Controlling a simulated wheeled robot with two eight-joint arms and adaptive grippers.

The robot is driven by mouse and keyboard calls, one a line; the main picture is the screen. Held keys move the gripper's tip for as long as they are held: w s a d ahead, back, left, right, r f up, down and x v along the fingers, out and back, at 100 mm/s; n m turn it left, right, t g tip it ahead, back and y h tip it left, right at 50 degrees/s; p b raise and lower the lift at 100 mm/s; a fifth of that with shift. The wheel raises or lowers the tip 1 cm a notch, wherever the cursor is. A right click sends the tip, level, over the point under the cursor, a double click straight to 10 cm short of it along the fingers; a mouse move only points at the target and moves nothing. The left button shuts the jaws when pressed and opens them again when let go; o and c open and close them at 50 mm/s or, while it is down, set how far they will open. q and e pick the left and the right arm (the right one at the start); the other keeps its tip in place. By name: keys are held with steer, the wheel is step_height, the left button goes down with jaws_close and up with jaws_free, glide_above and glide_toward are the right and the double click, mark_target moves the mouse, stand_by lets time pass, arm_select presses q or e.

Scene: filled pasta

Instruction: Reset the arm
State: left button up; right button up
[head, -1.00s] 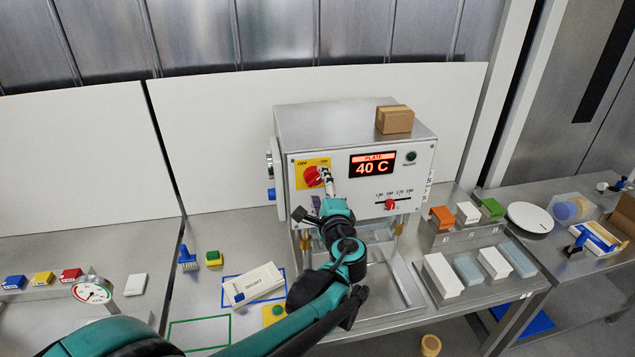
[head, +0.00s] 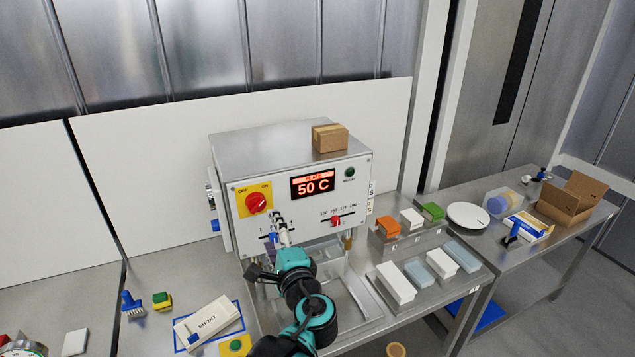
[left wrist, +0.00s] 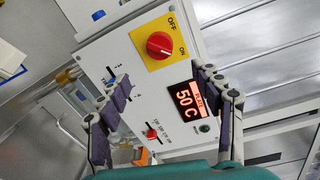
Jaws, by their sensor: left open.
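My left arm comes up from the bottom in the head view. Its gripper (head: 281,226) is in front of the steel machine's front panel (head: 309,200), below and right of the red knob (head: 256,203). In the left wrist view the fingers (left wrist: 163,82) are spread apart with nothing between them. The red knob (left wrist: 160,45) on its yellow OFF/ON plate is clear of both fingers. The plate display (head: 313,184) reads 50 C. A red slider (head: 336,221) sits on the scale below it. My right gripper is not in view.
A cardboard box (head: 329,137) sits on the machine. A white block marked SHORT (head: 207,321) and a blue brush (head: 131,304) lie left. Coloured and white blocks (head: 396,282) stand on steps at right. A white plate (head: 467,216) and an open carton (head: 571,197) are farther right.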

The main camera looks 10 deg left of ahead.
arm_select(q)
steer(key=s+a+f+n+g+h+b, duration=0.1)
steer(key=s+f+n+g+h+b, duration=0.25)
steer(key=f, duration=0.65)
steer(key=s+a+f+n+g+h+b, duration=0.15)
steer(key=s+f+n+b, duration=0.35)
steer(key=f, duration=0.5)
steer(key=s+d+f+n+g+h+b, duration=0.1)
steer(key=s+d+f+n+h+b, duration=0.3)
steer(key=s+f, duration=0.5)
steer(key=d+f+h+b, duration=0.1)
steer(key=d+f+b, duration=0.1)
steer(key=d, duration=0.1)
steer(key=shift+d+f+n+g+b, duration=0.25)
steer(key=shift+d+n+g+b, duration=0.1)
steer(key=shift+d+g, duration=0.05)
steer(key=shift+s, duration=0.1)
